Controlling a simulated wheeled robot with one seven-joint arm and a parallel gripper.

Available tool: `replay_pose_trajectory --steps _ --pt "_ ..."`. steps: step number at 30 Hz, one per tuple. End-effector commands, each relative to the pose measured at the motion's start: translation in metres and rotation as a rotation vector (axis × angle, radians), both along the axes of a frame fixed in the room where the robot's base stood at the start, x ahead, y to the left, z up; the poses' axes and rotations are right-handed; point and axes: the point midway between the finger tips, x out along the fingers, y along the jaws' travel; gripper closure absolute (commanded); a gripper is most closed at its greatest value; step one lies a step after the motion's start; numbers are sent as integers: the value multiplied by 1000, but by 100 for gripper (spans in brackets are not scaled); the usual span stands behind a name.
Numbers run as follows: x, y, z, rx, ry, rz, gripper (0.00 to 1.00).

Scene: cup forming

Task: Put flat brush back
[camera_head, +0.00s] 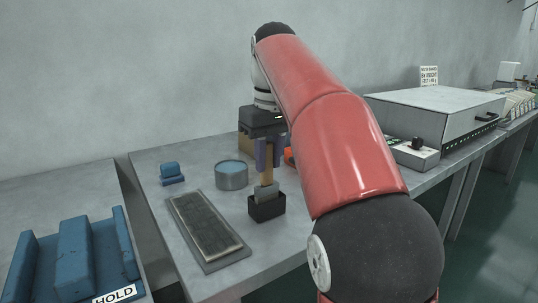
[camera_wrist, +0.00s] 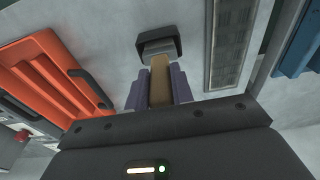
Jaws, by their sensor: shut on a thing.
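The flat brush has a tan wooden handle (camera_head: 267,168) and a grey lower end (camera_head: 266,191). In the wrist view its handle (camera_wrist: 160,80) runs away from me between the two purple fingers. My gripper (camera_head: 268,158) is shut on the handle, with the brush pointing down; its fingers also show in the wrist view (camera_wrist: 158,92). A small black open-topped holder (camera_head: 267,209) stands on the table straight below. The brush's grey end overlaps the holder's mouth in both views, and its tip is hidden. I cannot tell how deep it sits.
A round metal tin (camera_head: 232,181) with pale blue contents stands left of the holder. A dark ribbed tray (camera_head: 205,226) lies in front. A small blue block (camera_head: 172,170) is at the back left. An orange tray (camera_wrist: 50,75) and a control box (camera_head: 413,154) are on the right.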

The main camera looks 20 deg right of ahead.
Motion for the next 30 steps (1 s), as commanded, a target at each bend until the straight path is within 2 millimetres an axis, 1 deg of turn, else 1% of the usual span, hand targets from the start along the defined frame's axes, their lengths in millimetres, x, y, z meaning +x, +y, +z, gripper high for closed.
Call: replay_pose_trajectory --steps 8,22,23,28,30 --pt "0 0 -2 0 0 0 100" --pt "0 0 -11 0 -1 0 100" --pt "0 0 -11 -1 -1 0 74" --pt "0 0 -10 0 0 0 52" --pt "0 0 -10 0 0 0 51"
